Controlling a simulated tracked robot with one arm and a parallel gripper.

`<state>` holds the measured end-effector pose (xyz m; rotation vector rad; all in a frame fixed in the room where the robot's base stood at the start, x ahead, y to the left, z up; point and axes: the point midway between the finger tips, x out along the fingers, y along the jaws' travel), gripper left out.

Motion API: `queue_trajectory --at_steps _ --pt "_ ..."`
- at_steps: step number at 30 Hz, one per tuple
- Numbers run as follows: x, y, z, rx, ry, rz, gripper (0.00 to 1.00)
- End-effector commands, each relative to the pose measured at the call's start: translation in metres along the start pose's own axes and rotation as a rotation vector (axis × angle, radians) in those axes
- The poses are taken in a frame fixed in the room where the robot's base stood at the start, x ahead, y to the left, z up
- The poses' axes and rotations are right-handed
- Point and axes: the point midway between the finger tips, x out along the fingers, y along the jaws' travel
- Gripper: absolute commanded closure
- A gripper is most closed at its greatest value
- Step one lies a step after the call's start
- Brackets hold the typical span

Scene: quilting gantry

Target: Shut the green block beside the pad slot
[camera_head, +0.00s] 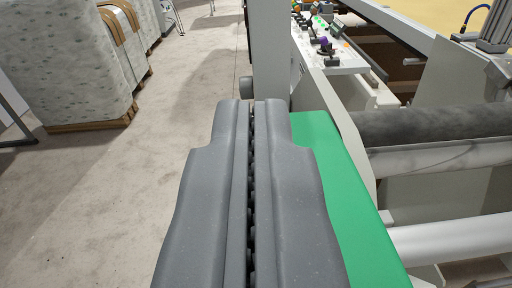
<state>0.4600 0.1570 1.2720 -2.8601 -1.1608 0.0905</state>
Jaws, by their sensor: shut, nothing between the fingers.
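My gripper (252,104) is grey and fills the lower middle of the view, pointing away from me. Its two fingers lie together, shut, with nothing between them. A flat green surface (350,205), which looks like the green block, shows along the right side of my gripper. It runs from beside the fingertips down to the bottom edge. My gripper hides its left part, and I cannot tell whether they touch. I cannot make out the pad slot.
A pale post (268,50) stands just beyond the fingertips. A white panel with coloured knobs (330,45) is at the upper right. A dark roller (440,122) and white rollers (455,230) lie at the right. Wrapped stacks on pallets (65,65) stand at the left; the floor (110,195) is clear.

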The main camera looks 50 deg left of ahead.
Motion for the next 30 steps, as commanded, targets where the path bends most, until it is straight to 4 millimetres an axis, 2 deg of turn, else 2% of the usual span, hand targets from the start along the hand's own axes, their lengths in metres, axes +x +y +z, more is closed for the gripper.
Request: queue_trajectory --at_steps 15,30 --pt "-0.023 0.009 0.042 0.001 -0.002 0.015 1.00" --pt "-0.026 0.008 0.066 0.000 -0.023 0.007 1.00"
